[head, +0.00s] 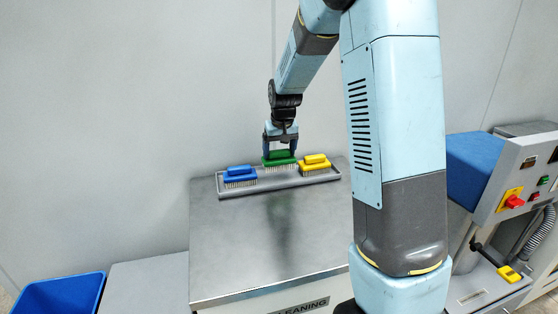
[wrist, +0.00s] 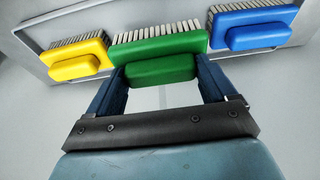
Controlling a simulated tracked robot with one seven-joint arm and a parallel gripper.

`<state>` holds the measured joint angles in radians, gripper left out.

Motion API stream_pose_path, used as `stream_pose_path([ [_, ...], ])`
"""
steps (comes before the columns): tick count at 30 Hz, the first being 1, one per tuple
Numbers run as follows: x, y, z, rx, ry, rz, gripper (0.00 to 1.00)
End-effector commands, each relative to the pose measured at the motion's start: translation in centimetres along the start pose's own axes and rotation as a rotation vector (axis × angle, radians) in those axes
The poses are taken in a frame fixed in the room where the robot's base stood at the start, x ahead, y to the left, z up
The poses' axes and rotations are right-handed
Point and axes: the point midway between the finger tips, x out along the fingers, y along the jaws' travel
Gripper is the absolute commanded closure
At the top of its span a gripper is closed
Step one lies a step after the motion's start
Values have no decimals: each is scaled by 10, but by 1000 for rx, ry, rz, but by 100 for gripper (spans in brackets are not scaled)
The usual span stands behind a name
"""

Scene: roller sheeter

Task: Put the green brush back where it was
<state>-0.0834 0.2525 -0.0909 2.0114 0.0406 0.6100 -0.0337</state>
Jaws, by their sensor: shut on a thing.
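The green brush (head: 279,158) is between the blue brush (head: 239,174) and the yellow brush (head: 315,162), at the tray (head: 278,184) on the metal cabinet top. My gripper (head: 280,146) is shut on the green brush's handle from above. In the wrist view the green brush (wrist: 160,56) has its handle between my two fingers (wrist: 160,78), with its bristles pointing away. In the head view the green brush sits slightly higher than its neighbours. I cannot tell whether its bristles touch the tray floor.
The yellow brush (wrist: 77,58) and blue brush (wrist: 250,27) stand close on either side in the wrist view. The cabinet top (head: 265,235) in front of the tray is bare. A blue bin (head: 60,295) is at lower left, and a machine with a control panel (head: 525,180) at right.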

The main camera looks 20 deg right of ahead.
Motion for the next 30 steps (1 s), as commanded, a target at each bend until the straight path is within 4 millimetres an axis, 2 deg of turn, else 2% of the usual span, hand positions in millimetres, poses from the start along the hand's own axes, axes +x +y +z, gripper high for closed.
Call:
stream_pose_path([
  [8,14,1,-6,0,0,0,44],
  [16,44,2,0,0,0,0,44],
  [27,48,2,1,0,0,0,44],
  [28,48,2,1,0,0,0,13],
  [30,47,2,1,0,0,0,6],
])
